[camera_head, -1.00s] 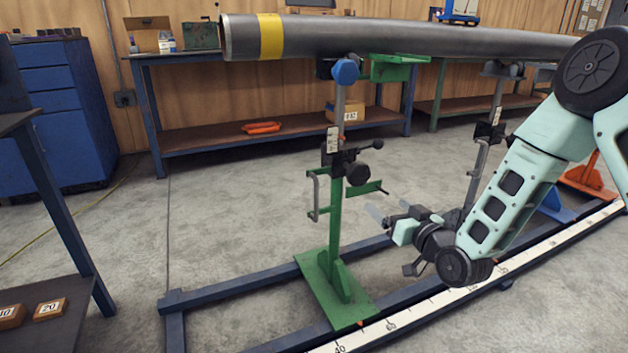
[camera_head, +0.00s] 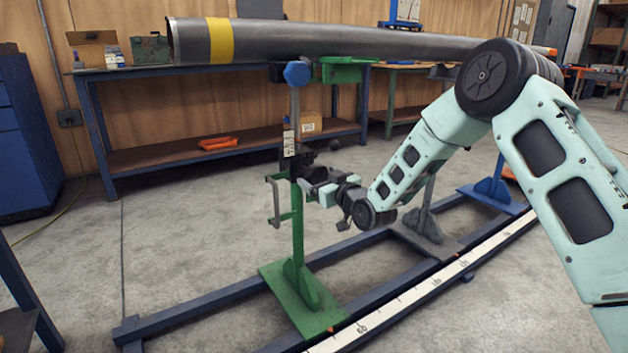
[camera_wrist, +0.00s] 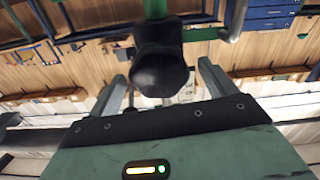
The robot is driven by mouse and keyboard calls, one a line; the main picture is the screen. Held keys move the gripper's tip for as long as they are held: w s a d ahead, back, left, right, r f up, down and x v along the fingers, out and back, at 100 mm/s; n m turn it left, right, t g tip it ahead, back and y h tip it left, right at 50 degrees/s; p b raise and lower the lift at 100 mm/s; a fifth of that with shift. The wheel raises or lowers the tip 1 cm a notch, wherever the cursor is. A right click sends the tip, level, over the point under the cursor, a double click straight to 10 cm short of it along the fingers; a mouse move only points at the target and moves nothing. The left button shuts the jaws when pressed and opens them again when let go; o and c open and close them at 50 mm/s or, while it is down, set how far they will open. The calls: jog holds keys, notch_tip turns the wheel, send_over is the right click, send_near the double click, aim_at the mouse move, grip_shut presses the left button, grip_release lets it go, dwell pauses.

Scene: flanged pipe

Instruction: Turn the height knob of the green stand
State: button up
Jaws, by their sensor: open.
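The green stand (camera_head: 298,225) stands upright on the blue floor frame, left of my arm in the head view. Its black height knob (camera_wrist: 160,72) fills the upper middle of the wrist view. My gripper (camera_head: 308,186) is at the stand's post, level with the black clamp (camera_head: 301,157). In the wrist view its two fingers are apart, one on each side of the knob, with a visible gap at both sides. The gripper partly hides the knob in the head view.
A grey pipe (camera_head: 300,37) with a yellow band runs above the stand. A crank handle (camera_head: 273,203) sticks out left of the post. A blue-legged bench (camera_head: 150,158) is behind. The floor frame (camera_head: 225,300) and a white scale (camera_head: 420,292) lie below.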

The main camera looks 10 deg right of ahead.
aim_at(320, 179)
jog(key=shift+b+x, duration=0.35)
jog(key=shift+x, duration=1.4)
jog(key=c, duration=1)
jog(key=shift+m, duration=0.3)
jog(key=m+p, duration=0.2)
jog(key=m, duration=0.2)
jog(key=shift+d, duration=0.1)
jog(key=m+p, duration=0.2)
jog(key=m, duration=0.4)
jog(key=shift+m, duration=0.4)
jog(key=m+p, duration=0.1)
jog(key=m, duration=0.4)
jog(key=shift+d+f+p, duration=0.1)
jog(key=shift+p, duration=0.25)
jog(key=m, duration=0.5)
jog(key=shift+f, duration=0.1)
